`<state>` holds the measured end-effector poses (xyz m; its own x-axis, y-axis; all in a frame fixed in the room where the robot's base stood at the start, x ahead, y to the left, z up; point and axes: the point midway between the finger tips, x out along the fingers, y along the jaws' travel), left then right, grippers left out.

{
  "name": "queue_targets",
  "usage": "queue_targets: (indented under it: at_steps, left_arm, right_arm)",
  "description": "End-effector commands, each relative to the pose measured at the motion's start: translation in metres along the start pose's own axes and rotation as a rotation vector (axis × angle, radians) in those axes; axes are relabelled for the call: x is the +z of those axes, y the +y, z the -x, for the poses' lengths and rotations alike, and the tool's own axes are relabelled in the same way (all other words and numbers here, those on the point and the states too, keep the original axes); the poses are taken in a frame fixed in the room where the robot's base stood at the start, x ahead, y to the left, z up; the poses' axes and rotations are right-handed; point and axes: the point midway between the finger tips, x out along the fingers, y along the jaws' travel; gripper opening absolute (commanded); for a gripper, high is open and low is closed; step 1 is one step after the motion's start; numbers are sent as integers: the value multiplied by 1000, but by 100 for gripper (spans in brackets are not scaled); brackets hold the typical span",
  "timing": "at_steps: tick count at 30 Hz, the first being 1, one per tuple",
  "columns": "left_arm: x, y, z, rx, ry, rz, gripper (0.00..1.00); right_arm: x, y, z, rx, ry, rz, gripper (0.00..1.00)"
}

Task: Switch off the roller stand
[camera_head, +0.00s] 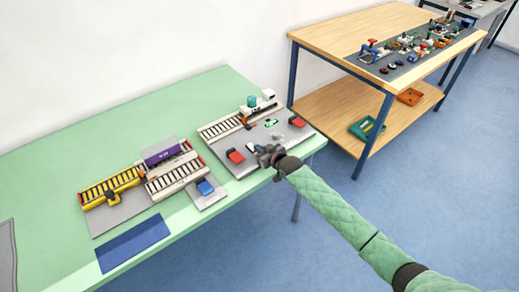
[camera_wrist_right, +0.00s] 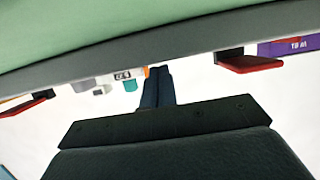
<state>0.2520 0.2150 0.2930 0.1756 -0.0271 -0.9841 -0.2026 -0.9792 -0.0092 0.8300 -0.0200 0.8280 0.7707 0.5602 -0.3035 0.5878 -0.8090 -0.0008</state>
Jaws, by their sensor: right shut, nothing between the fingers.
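Several roller beds stand on the green table in the head view: a yellow-framed one (camera_head: 111,187), a pale-framed one (camera_head: 172,174) and another pale-framed one (camera_head: 228,124) at the right. I cannot tell which is the roller stand to switch off. A blue block (camera_head: 205,187) sits on a small grey plate beside the middle bed. Red flaps (camera_head: 235,156) and (camera_head: 297,121) stand on the right grey plate. My right gripper (camera_head: 254,148) is shut and empty over that plate's front part, between the flaps. Its closed fingers (camera_wrist_right: 158,86) show in the right wrist view. My left gripper is out of view.
A purple container (camera_head: 163,157) lies on the middle bed. A white vehicle with a teal load (camera_head: 252,102) is on the right bed. A dark blue mat (camera_head: 133,242) lies near the table's front edge. A wooden table (camera_head: 330,32) with small items stands behind.

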Motion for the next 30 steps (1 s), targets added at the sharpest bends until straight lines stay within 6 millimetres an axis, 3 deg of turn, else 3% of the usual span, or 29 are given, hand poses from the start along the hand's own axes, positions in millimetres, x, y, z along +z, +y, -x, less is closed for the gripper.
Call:
queue_targets:
  at_steps: [17, 30]
  left_arm:
    - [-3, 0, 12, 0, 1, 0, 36]
    - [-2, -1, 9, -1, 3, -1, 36]
  right_arm:
    - [-16, 0, 5, 0, -1, 0, 0]
    - [-16, 0, 5, 0, -1, 0, 0]
